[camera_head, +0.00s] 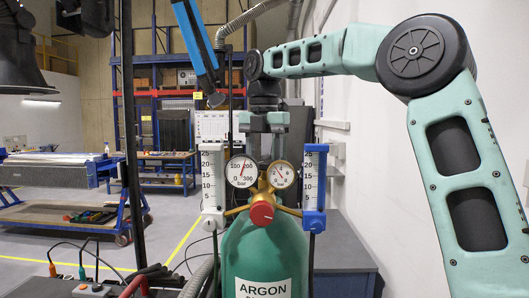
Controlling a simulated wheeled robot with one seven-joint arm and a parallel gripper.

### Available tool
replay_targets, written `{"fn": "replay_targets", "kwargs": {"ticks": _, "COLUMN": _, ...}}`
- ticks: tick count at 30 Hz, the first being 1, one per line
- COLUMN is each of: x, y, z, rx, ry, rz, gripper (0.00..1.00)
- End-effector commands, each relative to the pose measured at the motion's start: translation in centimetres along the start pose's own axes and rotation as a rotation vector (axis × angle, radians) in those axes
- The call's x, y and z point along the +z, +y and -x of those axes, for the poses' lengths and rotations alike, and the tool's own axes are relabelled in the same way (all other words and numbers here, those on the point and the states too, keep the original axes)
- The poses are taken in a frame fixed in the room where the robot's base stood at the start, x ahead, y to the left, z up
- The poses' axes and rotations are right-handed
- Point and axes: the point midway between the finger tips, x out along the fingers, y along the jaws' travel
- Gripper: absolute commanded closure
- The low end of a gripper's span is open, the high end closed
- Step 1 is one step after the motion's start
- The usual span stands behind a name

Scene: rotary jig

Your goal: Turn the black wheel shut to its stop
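I cannot clearly make out the black wheel; the gauges and my gripper cover the area above the green argon cylinder (264,252). My gripper (263,135) points down behind the two round gauges, above the cylinder. Its two pale green fingers stand apart, with a dark gap between them. Their lower ends are hidden behind the gauges, so I cannot tell whether they touch or hold anything. A red knob (262,213) on brass fittings faces me below the gauges.
The left gauge (241,171) and right gauge (282,175) stand close in front of my gripper. Scaled flow tubes flank them, one with a white base (212,219), one with a blue base (314,219). A grey bench (345,252) stands behind on the right. Hoses run at lower left.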

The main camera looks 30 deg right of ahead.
Motion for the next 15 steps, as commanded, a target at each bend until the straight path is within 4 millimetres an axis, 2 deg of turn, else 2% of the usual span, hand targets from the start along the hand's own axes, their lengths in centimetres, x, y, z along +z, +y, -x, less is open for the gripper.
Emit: {"fn": "replay_targets", "kwargs": {"ticks": 15, "x": 0.08, "y": 0.21, "z": 0.28, "rx": 0.001, "ry": -0.003, "rz": -0.491, "gripper": 0.71}}
